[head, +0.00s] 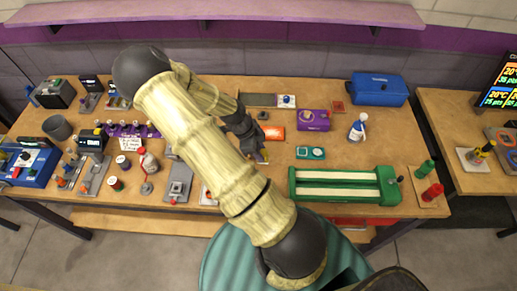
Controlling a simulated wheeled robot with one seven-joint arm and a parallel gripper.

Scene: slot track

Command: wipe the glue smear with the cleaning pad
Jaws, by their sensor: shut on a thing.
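My gripper (257,153) is low over the middle of the wooden workbench (330,161), reaching down from my arm. It is shut on a small yellowish thing (264,158), seemingly the cleaning pad, mostly hidden by the dark fingers. I cannot tell whether the pad touches the bench top. I cannot make out the glue smear; my arm and gripper cover part of the bench around there.
A green twin-slot track (343,186) stands at front right. A white-and-blue bottle (357,128) and purple box (314,120) stand behind. Tools crowd the left.

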